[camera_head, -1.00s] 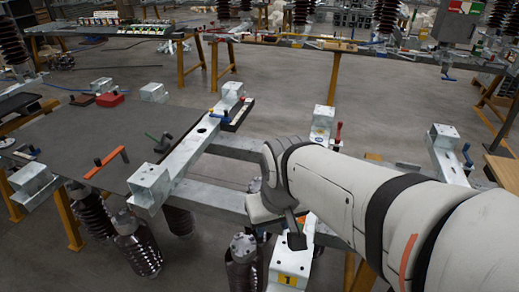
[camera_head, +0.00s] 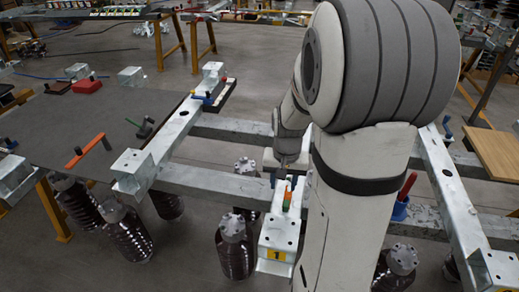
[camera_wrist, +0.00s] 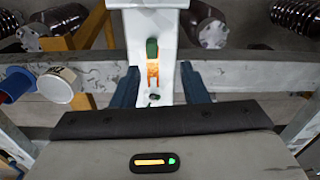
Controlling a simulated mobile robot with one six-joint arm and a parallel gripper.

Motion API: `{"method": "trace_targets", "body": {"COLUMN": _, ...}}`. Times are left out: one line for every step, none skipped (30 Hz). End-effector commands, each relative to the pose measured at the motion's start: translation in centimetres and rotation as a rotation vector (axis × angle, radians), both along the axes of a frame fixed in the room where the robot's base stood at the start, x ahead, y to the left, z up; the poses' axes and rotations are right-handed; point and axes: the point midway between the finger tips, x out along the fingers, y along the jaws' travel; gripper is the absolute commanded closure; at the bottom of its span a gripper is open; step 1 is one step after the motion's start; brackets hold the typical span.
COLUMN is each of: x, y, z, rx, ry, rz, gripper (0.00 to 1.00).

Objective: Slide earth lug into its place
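The piece I take for the earth lug (camera_wrist: 153,76) is orange and forked, with a green end (camera_wrist: 152,48). It lies on the white beam (camera_wrist: 150,20), its fork pointing towards a small dark bolt (camera_wrist: 153,98). In the head view the lug (camera_head: 287,201) shows on top of the beam end marked 1 (camera_head: 277,235). My gripper (camera_wrist: 157,74) has its blue fingers wide apart, one on each side of the beam, with nothing visibly gripped. In the head view my gripper (camera_head: 284,172) is just behind the lug, partly hidden by my arm.
A red-handled tool in a blue holder (camera_head: 402,197) stands right of my arm. A white cup-like part (camera_wrist: 60,85) is left in the wrist view. A grey table (camera_head: 60,130) holds a red-orange tool (camera_head: 85,150). Dark insulators (camera_head: 125,230) hang below the frame.

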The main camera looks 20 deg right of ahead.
Motion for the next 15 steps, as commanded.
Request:
{"method": "trace_targets", "body": {"x": 0.4, "y": -0.8, "z": -1.0, "rx": 0.005, "ry": 0.015, "rz": -0.029, "gripper": 0.6}}
{"method": "trace_targets", "body": {"x": 0.5, "y": -1.1, "z": -1.5, "rx": 0.006, "ry": 0.019, "rz": -0.044, "gripper": 0.6}}
{"method": "trace_targets", "body": {"x": 0.7, "y": -1.5, "z": -2.0, "rx": 0.007, "ry": 0.024, "rz": -0.059, "gripper": 0.6}}
{"method": "trace_targets", "body": {"x": 0.8, "y": -1.7, "z": -2.3, "rx": 0.009, "ry": 0.026, "rz": -0.068, "gripper": 0.6}}
{"method": "trace_targets", "body": {"x": 0.9, "y": -1.9, "z": -2.5, "rx": 0.009, "ry": 0.028, "rz": -0.075, "gripper": 0.6}}
{"method": "trace_targets", "body": {"x": 1.0, "y": -2.1, "z": -2.8, "rx": 0.011, "ry": 0.03, "rz": -0.082, "gripper": 0.6}}
{"method": "trace_targets", "body": {"x": 1.1, "y": -2.1, "z": -3.0, "rx": 0.01, "ry": 0.032, "rz": -0.086, "gripper": 0.6}}
{"method": "trace_targets", "body": {"x": 1.1, "y": -2.2, "z": -3.2, "rx": 0.01, "ry": 0.032, "rz": -0.089, "gripper": 0.6}}
{"method": "trace_targets", "body": {"x": 1.1, "y": -2.2, "z": -3.5, "rx": 0.01, "ry": 0.032, "rz": -0.09, "gripper": 0.6}}
{"method": "trace_targets", "body": {"x": 1.1, "y": -2.2, "z": -3.7, "rx": 0.01, "ry": 0.032, "rz": -0.09, "gripper": 0.6}}
{"method": "trace_targets", "body": {"x": 1.1, "y": -2.2, "z": -4.0, "rx": 0.01, "ry": 0.032, "rz": -0.09, "gripper": 0.6}}
{"method": "trace_targets", "body": {"x": 1.1, "y": -2.2, "z": -4.4, "rx": 0.01, "ry": 0.032, "rz": -0.09, "gripper": 0.6}}
{"method": "trace_targets", "body": {"x": 1.1, "y": -2.2, "z": -4.8, "rx": 0.01, "ry": 0.032, "rz": -0.089, "gripper": 0.6}}
{"method": "trace_targets", "body": {"x": 1.1, "y": -2.2, "z": -5.3, "rx": 0.01, "ry": 0.032, "rz": -0.089, "gripper": 0.6}}
{"method": "trace_targets", "body": {"x": 1.1, "y": -2.2, "z": -6.0, "rx": 0.01, "ry": 0.032, "rz": -0.089, "gripper": 0.6}}
